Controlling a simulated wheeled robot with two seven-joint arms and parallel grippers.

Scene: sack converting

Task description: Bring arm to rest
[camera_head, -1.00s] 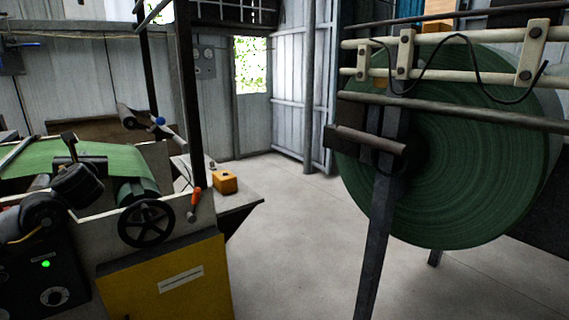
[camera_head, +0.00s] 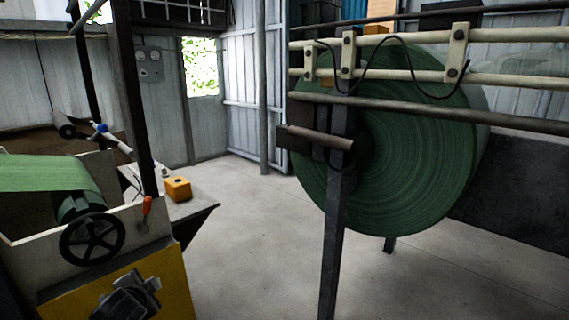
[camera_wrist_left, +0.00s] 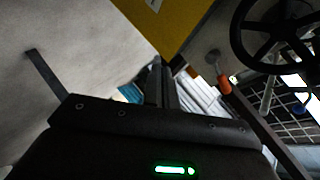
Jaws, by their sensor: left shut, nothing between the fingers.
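My left gripper (camera_wrist_left: 162,82) is shut and empty; its dark fingers lie together in the left wrist view. In the head view a dark part of my left arm (camera_head: 127,300) shows at the bottom left, in front of the machine's yellow panel (camera_head: 172,284). This yellow panel (camera_wrist_left: 158,22) and the black handwheel (camera_wrist_left: 285,30) also show in the left wrist view, apart from the fingers. My right gripper is in neither view.
The machine at left carries a green web (camera_head: 45,173), a black handwheel (camera_head: 92,238) and an orange handle (camera_head: 147,205). A yellow box (camera_head: 177,188) sits on a side table (camera_head: 196,209). A large green roll (camera_head: 410,165) stands at right. The floor (camera_head: 250,245) between is clear.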

